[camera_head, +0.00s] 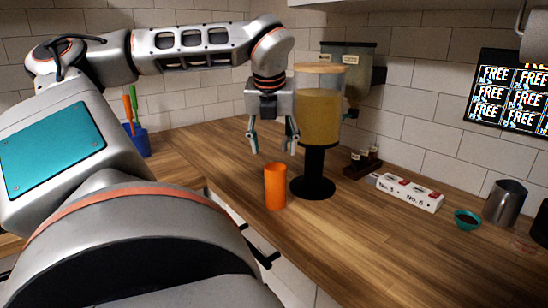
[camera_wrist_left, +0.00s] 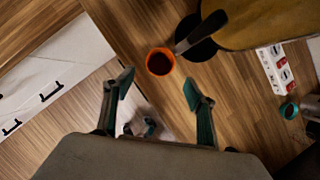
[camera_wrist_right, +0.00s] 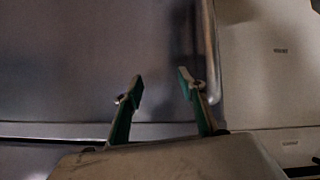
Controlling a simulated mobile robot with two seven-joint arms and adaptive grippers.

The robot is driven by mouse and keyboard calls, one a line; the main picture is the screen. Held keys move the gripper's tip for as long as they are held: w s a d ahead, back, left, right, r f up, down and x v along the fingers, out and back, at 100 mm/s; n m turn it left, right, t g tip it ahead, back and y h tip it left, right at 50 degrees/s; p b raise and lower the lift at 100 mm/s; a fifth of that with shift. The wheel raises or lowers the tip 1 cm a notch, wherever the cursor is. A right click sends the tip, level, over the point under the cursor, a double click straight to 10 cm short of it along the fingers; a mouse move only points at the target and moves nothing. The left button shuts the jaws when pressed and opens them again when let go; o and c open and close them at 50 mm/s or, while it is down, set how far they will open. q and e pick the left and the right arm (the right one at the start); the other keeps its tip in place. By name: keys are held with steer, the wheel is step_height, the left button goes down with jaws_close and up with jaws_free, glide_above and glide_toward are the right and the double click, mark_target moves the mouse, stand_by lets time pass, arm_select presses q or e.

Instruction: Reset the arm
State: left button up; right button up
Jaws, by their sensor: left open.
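My left gripper (camera_head: 272,148) hangs pointing down above the wooden counter, behind and above an orange cup (camera_head: 275,187). Its fingers are spread with nothing between them; they show in the left wrist view (camera_wrist_left: 158,90). The cup stands upright on the counter, apart from the fingers. From above, the inside of the cup (camera_wrist_left: 160,61) looks dark red. My right gripper (camera_wrist_right: 160,80) shows only in the right wrist view. Its fingers are apart and empty in front of a grey panel (camera_wrist_right: 80,60) with a vertical bar (camera_wrist_right: 209,50).
A juice dispenser (camera_head: 318,120) on a black stand is beside the cup. A blue holder (camera_head: 138,143) with utensils is at the left. The front counter (camera_head: 360,250) is clear.

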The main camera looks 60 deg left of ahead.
arm_select(q)
steer(key=shift+v, duration=0.8)
